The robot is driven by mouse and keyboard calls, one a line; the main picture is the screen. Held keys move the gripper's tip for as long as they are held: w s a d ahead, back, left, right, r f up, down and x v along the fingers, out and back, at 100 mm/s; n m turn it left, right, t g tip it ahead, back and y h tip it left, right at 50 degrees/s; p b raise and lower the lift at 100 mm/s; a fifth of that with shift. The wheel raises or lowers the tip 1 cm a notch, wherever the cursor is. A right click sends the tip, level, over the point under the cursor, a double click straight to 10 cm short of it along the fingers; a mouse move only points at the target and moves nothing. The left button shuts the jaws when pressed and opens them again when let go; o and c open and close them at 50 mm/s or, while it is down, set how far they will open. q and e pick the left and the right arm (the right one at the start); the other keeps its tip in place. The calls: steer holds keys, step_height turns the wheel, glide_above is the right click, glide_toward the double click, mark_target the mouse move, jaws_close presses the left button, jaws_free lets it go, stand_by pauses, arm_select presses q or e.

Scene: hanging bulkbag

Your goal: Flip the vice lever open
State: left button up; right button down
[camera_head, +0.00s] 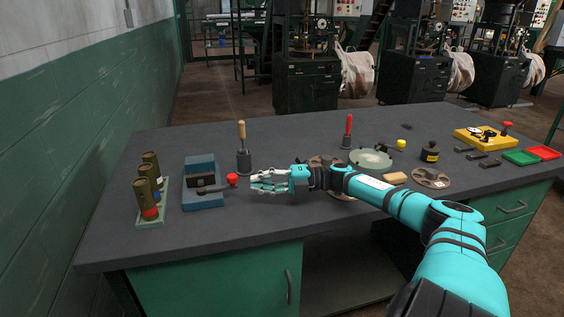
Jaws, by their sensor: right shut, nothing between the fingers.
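The vice (203,182) is a blue block with dark jaws, on the left part of the dark workbench. Its dark lever (214,187) points to the right and ends in a red knob (233,180). My right gripper (254,181) reaches in from the right, just to the right of the red knob, with its fingers pointing left. Its fingers are shut and empty. A small gap seems to lie between the fingertips and the knob, but I cannot tell the depth exactly. My left gripper is not in view.
A stand with several olive cylinders (150,185) is left of the vice. A wooden-handled tool in a holder (243,160) stands behind the knob. A red-handled tool (348,130), a round dish (370,160) and a yellow tray (470,141) are farther right. The bench front (200,230) is clear.

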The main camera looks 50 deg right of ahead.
steer(key=v, duration=0.8)
steer(key=shift+s+d, duration=0.1)
steer(key=shift+d, duration=0.05)
